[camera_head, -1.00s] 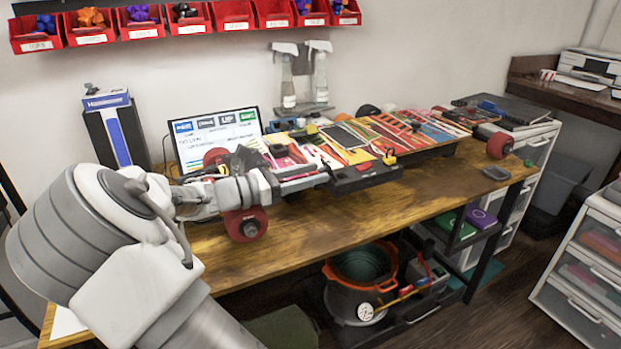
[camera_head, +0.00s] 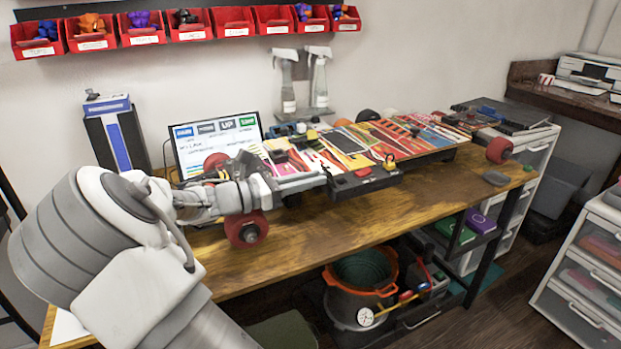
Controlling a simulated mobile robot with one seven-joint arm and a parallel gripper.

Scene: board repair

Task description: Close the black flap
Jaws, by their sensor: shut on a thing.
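A long board (camera_head: 345,140) with bright red, yellow and white graphics rests on its red wheels on the wooden workbench. A black box-like part (camera_head: 366,184) with red on its top sits at the board's near edge. The black flap appears to belong to this part, but its outline is too small to separate from the rest. My gripper (camera_head: 325,178) reaches in from the left and its tips meet the left end of the black part. It is shut, seemingly on the flap's edge; the exact contact is hidden and small.
A red wheel (camera_head: 246,228) sits just below my wrist. A monitor (camera_head: 217,140) and spray bottles (camera_head: 318,80) stand behind the board. Red bins (camera_head: 190,30) line the wall above. The bench's front strip (camera_head: 400,205) is mostly clear. A bucket (camera_head: 361,285) stands underneath.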

